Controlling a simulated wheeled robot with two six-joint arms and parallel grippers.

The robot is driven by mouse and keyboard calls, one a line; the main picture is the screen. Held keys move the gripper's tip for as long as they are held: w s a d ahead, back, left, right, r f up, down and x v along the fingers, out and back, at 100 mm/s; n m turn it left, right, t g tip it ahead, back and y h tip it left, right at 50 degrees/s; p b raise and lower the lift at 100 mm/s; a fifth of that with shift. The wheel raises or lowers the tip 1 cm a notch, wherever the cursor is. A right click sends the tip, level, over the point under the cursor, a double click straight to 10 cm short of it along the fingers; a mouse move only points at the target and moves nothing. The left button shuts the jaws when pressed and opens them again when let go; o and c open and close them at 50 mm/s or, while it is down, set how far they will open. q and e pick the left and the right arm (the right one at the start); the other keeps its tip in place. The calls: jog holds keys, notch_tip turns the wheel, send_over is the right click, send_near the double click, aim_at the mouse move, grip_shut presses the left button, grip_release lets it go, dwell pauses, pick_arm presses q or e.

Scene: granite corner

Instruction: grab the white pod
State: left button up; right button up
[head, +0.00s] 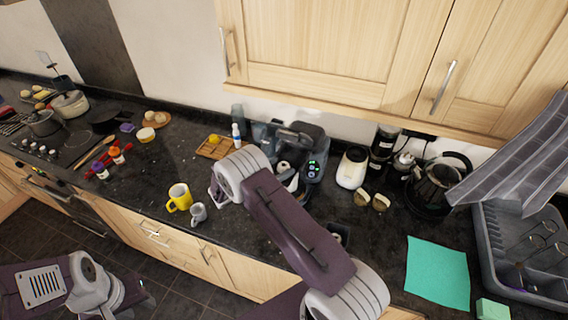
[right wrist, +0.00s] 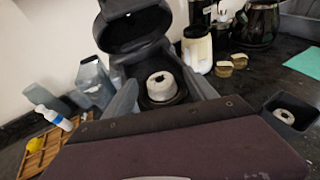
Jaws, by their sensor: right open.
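A white pod (right wrist: 160,86) sits in the round dark holder of the black coffee machine (right wrist: 135,30), whose lid is raised. My right gripper (right wrist: 161,92) is open, with one grey finger on each side of the pod; I cannot tell whether they touch it. A second white, round pod-like piece (right wrist: 290,112) lies in a dark square container (right wrist: 270,103) at the right of the wrist view. In the head view the machine (head: 312,150) stands just beyond my right forearm, which partly hides it. My left arm shows at the lower left, its fingers out of view.
A white jar (head: 352,168) and two small brown-sided items (head: 370,201) stand right of the machine. A wooden tray (head: 214,148), a yellow mug (head: 178,198) and a grey cup (head: 198,213) are to the left. A teal cloth (head: 437,272) lies at right. Cabinets overhang the counter.

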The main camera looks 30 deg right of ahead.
aim_at(279, 171)
jog(key=shift+f, duration=0.1)
jog(key=shift+a, duration=0.15)
jog(key=c, duration=1.3)
jog(key=shift+c, duration=0.6)
jog(key=shift+r+b, duration=0.45)
jog(key=shift+r, duration=0.1)
notch_tip(279, 171, up, 3)
jog(key=shift+f+b, duration=0.15)
jog(key=shift+b, duration=0.7)
jog(key=s+d+r+b, duration=0.3)
jog(key=s+d+r, duration=0.3)
jog(key=s, duration=0.4)
jog(key=shift+d+r, duration=0.15)
jog(key=shift+r, duration=0.5)
